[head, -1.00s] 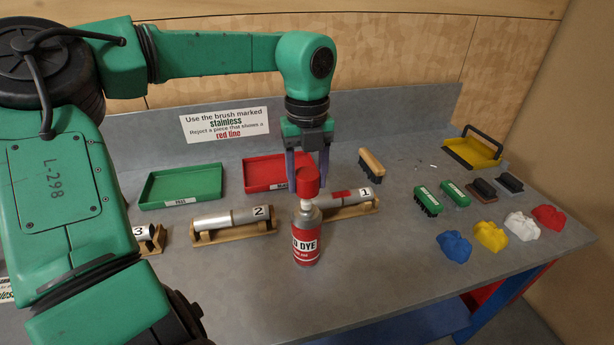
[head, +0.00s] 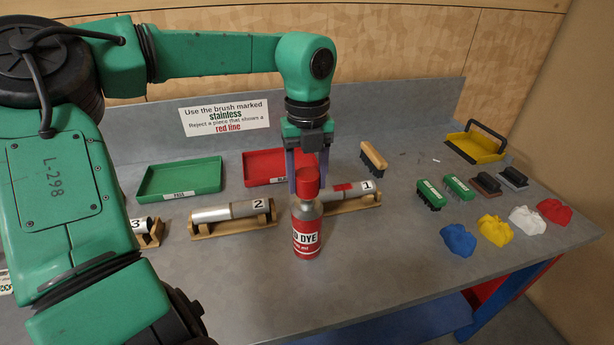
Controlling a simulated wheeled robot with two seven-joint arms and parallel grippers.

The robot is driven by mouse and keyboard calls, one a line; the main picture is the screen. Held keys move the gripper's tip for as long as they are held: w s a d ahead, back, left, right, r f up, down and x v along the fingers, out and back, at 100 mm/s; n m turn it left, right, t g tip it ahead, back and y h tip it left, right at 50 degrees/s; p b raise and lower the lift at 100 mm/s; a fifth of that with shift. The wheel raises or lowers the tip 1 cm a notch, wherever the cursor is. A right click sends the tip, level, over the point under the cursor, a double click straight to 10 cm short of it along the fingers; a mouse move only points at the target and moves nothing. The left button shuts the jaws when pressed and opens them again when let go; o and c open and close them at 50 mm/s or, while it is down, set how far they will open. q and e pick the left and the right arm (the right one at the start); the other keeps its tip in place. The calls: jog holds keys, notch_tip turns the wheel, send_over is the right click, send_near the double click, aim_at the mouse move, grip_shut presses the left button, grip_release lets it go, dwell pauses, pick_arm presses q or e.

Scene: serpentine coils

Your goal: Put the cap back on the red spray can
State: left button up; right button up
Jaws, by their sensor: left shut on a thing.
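The red spray can (head: 306,238), labelled dye, stands upright on the grey bench. The red cap (head: 307,183) is in my left gripper (head: 308,172), which comes down from above with its fingers on either side of it. The cap is directly over the can's top, upright and in line with it. Its lower rim appears to meet the can's silver shoulder; I cannot tell whether it is fully seated. The can's nozzle is hidden. My right gripper is not in view.
Numbered metal pieces rest on wooden stands, piece 2 (head: 232,212) left of the can and piece 1 (head: 350,190) close behind it. A green tray (head: 180,196) and a red tray (head: 262,180) lie behind. Brushes and coloured cloths are at right. Bench space before the can is clear.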

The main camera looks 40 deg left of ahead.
pick_arm(q)
jog(key=shift+f, duration=0.5)
jog(key=shift+f+b, duration=0.1)
jog(key=shift+b, duration=0.2)
jog(key=shift+f+b, duration=0.3)
jog(key=shift+f+b, duration=0.5)
dwell(0.6)
jog(key=o, duration=1.5)
notch_tip(320, 180, up, 8)
jog(key=p, duration=0.6)
jog(key=shift+f, duration=0.15)
grip_shut()
